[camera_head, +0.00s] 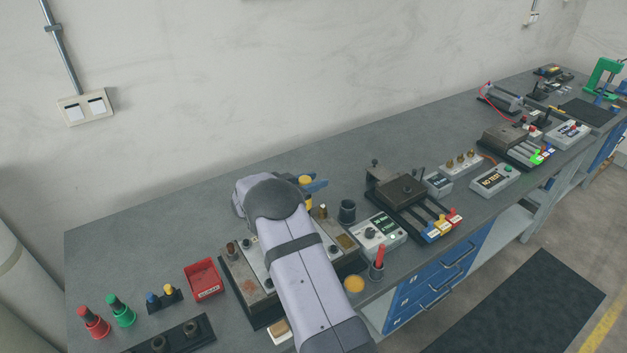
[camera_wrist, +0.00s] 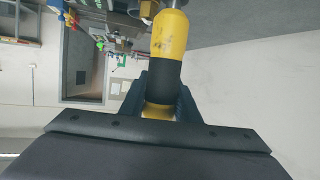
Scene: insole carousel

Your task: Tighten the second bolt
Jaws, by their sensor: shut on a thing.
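My gripper (camera_wrist: 160,100) is shut on a yellow tool with a black band (camera_wrist: 170,40). In the head view the tool's yellow top (camera_head: 306,180) shows beside a blue finger of my gripper (camera_head: 317,186), at the far side of a dark fixture. The fixture's plate (camera_head: 250,291) carries a bolt-like post (camera_head: 231,248) at its back left corner. A brass-coloured bolt-like piece (camera_head: 323,211) stands close to the tool. My arm hides the middle of the fixture. I cannot tell whether the tool's lower end touches a bolt.
A red bin (camera_head: 203,280) stands left of the fixture. A dark cup (camera_head: 347,211), a grey control box (camera_head: 378,232) and a cup holding a red-handled item (camera_head: 378,264) stand to its right. The bench along the wall behind is clear.

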